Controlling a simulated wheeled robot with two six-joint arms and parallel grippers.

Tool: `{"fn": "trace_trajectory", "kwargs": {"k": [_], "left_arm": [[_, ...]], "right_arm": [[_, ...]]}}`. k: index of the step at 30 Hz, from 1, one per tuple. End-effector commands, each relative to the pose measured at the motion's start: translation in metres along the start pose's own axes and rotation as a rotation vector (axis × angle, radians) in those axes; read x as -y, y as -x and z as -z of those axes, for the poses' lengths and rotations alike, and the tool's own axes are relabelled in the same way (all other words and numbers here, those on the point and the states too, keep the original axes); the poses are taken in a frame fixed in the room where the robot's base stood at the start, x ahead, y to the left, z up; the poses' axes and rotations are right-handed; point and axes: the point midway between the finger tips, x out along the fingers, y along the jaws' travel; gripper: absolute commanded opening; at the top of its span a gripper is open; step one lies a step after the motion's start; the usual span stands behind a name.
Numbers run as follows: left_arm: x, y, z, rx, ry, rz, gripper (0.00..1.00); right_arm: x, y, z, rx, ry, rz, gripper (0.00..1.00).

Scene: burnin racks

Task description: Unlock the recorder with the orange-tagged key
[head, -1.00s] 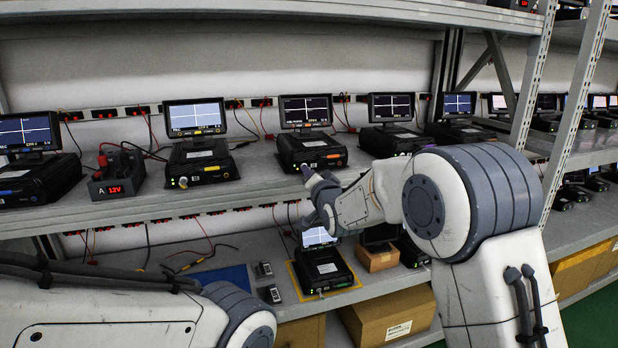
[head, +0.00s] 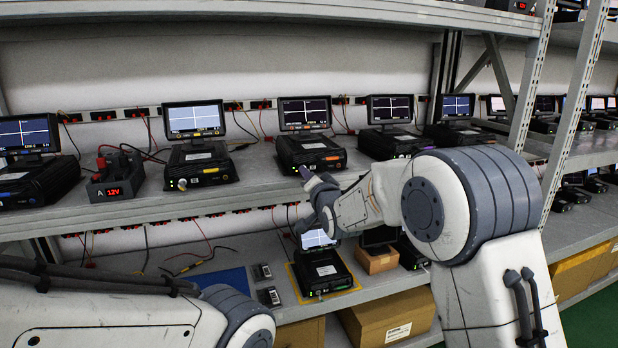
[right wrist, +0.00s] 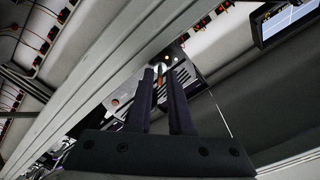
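A black recorder (head: 312,153) with an orange label and a lit screen (head: 305,113) stands on the upper shelf. My right gripper (head: 306,178) is at its front lower edge, partly hidden by its own wrist. In the right wrist view, the two dark fingers (right wrist: 158,72) point at a dark box face with small lights. A gap shows between the fingers, and a small pale shape shows between the tips. I cannot tell whether they grip it. No orange-tagged key can be made out clearly. My left arm is at lower left, its gripper out of view.
Other recorders stand on both sides, one with a yellow label (head: 200,167). A 12V supply box (head: 116,176) is further left. The lower shelf holds a recorder (head: 322,270) on a yellow-edged mat, a blue mat (head: 222,281) and a small cardboard box (head: 377,259). The shelf edge is close to my right gripper.

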Motion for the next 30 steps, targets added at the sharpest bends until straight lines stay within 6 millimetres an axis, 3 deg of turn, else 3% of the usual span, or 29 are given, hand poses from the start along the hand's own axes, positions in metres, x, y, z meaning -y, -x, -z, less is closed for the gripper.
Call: {"fn": "trace_trajectory", "kwargs": {"k": [5,18,30], "left_arm": [[0.000,-0.005,0.000,0.000,0.000,0.000,0.50],[0.002,-0.021,-0.001,0.000,0.000,0.000,0.50],[0.002,-0.022,-0.001,0.000,0.000,0.000,0.50]], "right_arm": [[0.000,0.016,0.000,-0.001,0.000,0.001,0.19],[0.000,0.094,-0.001,-0.001,0.000,0.002,0.19],[0.000,0.104,-0.001,0.000,0.000,0.000,0.19]]}}
